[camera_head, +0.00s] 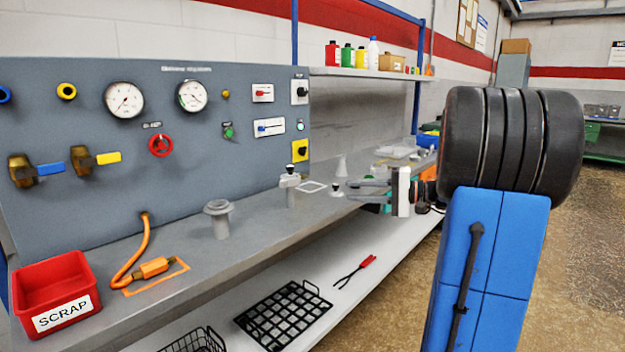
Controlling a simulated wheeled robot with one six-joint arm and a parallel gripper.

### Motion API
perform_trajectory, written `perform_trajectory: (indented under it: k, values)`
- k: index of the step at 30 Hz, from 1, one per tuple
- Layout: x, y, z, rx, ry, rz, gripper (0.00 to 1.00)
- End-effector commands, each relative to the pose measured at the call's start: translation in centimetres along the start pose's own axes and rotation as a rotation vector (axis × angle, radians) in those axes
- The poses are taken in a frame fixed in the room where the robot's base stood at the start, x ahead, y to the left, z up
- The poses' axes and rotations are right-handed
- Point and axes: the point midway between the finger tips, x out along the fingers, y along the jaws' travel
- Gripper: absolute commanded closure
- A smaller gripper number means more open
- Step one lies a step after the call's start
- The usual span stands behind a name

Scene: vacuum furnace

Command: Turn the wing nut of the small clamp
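A grey post (291,196) with a pale collar and a dark knob on top stands upright on the grey bench. A small pale piece with a dark top (336,190) sits to its right. Either could carry the small clamp; the clamp and its wing nut are too small to tell apart here. My gripper (354,190) points left over the right part of the bench. Its two grey fingers are apart with a gap between them, and nothing shows in it. Its tips are close to the small dark-topped piece; I cannot tell whether they touch it.
A grey flanged stub (220,220) stands mid-bench. A red scrap bin (55,292) and an orange hose (142,252) are at left. A gauge panel (230,135) backs the bench. A black rack (283,316) and red pliers (354,270) lie on the lower shelf.

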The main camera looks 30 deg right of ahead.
Motion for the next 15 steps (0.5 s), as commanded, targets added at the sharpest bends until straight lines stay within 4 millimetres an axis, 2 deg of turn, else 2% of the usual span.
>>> perform_trajectory:
  k: [1,2,6,11,15]
  values:
    - [-1.1,-0.2,-1.3,-0.001,0.023,-0.029,0.76]
    - [-1.5,-0.4,-1.9,-0.003,0.032,-0.045,0.76]
    - [-2.5,-0.8,-3.1,-0.01,0.055,-0.081,0.76]
    - [-1.5,-0.9,-3.2,-0.012,0.054,-0.085,0.76]
    - [0.5,-1.1,-3.2,-0.011,0.052,-0.084,0.76]
